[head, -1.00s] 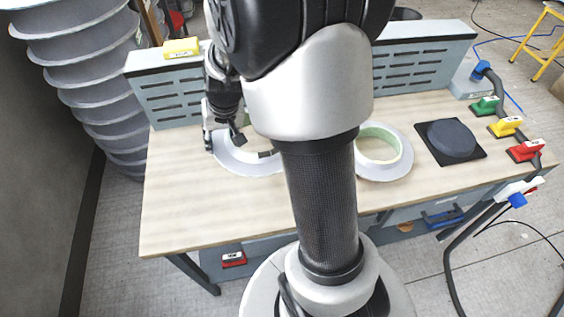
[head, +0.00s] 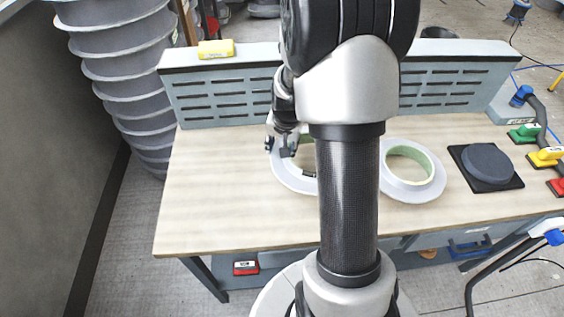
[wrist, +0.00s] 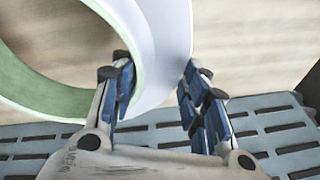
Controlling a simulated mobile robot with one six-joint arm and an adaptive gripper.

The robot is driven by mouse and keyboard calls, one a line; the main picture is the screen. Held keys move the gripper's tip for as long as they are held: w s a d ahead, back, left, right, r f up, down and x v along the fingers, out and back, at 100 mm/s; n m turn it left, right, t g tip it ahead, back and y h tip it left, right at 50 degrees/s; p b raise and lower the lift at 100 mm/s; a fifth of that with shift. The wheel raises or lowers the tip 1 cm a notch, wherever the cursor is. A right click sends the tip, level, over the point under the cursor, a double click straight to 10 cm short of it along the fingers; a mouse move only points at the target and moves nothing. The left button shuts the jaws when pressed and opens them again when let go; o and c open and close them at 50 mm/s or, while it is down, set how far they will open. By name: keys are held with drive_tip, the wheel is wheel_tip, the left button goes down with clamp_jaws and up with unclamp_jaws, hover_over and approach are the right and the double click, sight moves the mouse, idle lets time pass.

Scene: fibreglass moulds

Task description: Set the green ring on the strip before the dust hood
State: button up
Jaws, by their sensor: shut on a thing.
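My gripper (head: 281,147) is shut on the rim of a ring with a white flange and a pale green inner wall. The held ring (head: 286,177) is over the left-middle of the bench, its right part hidden behind my arm. In the wrist view, my gripper (wrist: 156,65) has blue-padded fingers on both sides of the ring's white edge (wrist: 168,30). I cannot tell whether the ring touches the bench. The dust hood (head: 225,98) appears to be the slotted blue-grey panel along the back. The bench strip before it (head: 215,140) is bare at the left.
A second white-flanged, green-lined ring (head: 432,178) lies right of my arm. A dark disc on a square pad (head: 487,162) and green, yellow and red blocks (head: 547,157) are further right. A yellow block (head: 216,49) sits on the hood. The left bench top is clear.

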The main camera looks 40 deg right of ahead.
wheel_tip(320, 180, down, 6)
drive_tip(key=shift+r+b, duration=0.1)
drive_tip(key=shift+b, duration=0.75)
drive_tip(key=shift+r, duration=0.1)
drive_tip(key=o, duration=1.4)
drive_tip(key=shift+c, duration=0.2)
